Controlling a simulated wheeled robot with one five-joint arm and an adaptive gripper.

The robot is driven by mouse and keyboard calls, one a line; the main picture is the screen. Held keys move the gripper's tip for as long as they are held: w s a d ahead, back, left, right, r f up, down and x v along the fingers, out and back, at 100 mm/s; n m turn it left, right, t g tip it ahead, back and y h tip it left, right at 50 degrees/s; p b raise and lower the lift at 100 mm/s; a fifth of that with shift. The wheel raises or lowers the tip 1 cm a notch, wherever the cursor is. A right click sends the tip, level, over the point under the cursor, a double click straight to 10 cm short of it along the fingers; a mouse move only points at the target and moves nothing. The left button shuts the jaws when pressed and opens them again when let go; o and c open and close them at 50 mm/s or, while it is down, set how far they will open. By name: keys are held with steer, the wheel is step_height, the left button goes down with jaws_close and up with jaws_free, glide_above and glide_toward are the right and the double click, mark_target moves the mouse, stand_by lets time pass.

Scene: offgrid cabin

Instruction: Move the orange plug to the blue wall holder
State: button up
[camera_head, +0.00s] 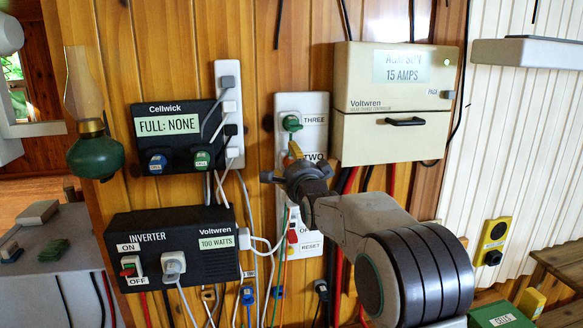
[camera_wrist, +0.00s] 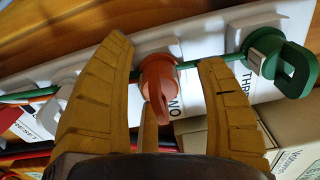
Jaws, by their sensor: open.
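The orange plug (camera_wrist: 158,78) sits in the white power strip, at the socket marked TWO, in the wrist view. My gripper (camera_wrist: 166,52) is open, with one yellow finger on each side of the plug and visible gaps between. In the head view my gripper (camera_head: 290,172) is in front of the strip and hides most of that socket. I cannot tell whether the orange-yellow bit above it is plug or finger. A small blue wall holder (camera_head: 247,296) is low on the wood wall, below the inverter.
A green plug (camera_head: 291,123) is in socket THREE of the white strip (camera_head: 315,103), just above. The beige charge controller (camera_head: 398,105) stands to the right. The black inverter (camera_head: 172,246) and Cellwick box (camera_head: 180,138) are left. Cables hang across the lower wall.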

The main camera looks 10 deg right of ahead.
stand_by(0.3)
jaws_close()
stand_by(0.6)
steer(key=shift+s, duration=0.15)
steer(key=shift+s+f+b, duration=0.1)
steer(key=shift+b, duration=0.3)
steer(key=shift+s+b, duration=2)
steer(key=shift+s, duration=0.65)
steer(key=shift+s, duration=0.1)
